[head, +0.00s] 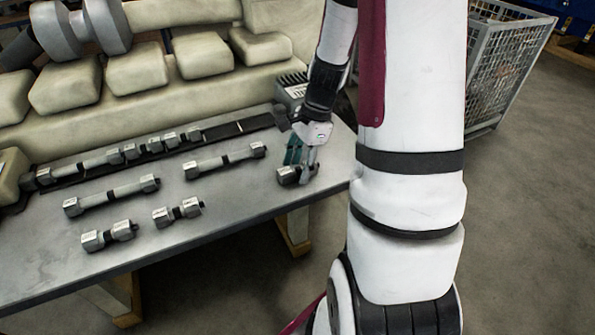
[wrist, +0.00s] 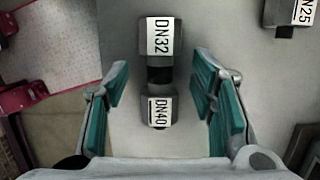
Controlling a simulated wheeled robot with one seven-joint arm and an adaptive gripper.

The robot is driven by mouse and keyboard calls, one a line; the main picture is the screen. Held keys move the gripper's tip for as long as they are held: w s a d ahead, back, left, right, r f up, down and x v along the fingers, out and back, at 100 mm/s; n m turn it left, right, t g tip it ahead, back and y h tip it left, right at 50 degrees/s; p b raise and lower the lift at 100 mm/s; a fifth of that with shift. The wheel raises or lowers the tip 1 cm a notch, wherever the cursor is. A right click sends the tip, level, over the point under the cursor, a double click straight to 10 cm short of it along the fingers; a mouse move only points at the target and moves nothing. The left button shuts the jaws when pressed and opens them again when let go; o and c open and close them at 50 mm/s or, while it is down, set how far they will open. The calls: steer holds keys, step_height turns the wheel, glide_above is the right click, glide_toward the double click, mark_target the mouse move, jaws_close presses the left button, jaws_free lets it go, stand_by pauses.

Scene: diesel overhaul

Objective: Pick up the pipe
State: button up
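A short grey pipe (head: 288,175) with a dark middle band lies near the right end of the metal table, under my gripper. In the wrist view this pipe (wrist: 160,57) bears white labels reading DN32 and DN40. My gripper (wrist: 163,78) is open and points down, with a teal-padded finger on either side of the pipe and gaps on both sides. My gripper (head: 302,158) hides part of the pipe in the head view. I cannot tell the height of the fingertips above the table.
Several similar labelled pipes lie to the left on the table (head: 240,200), among them a long pipe (head: 112,194) and a short pipe (head: 177,212). A large beige engine block (head: 150,85) stands behind. A wire mesh cage (head: 510,65) is at right.

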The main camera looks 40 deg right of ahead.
jaws_close()
steer(key=shift+r, duration=0.15)
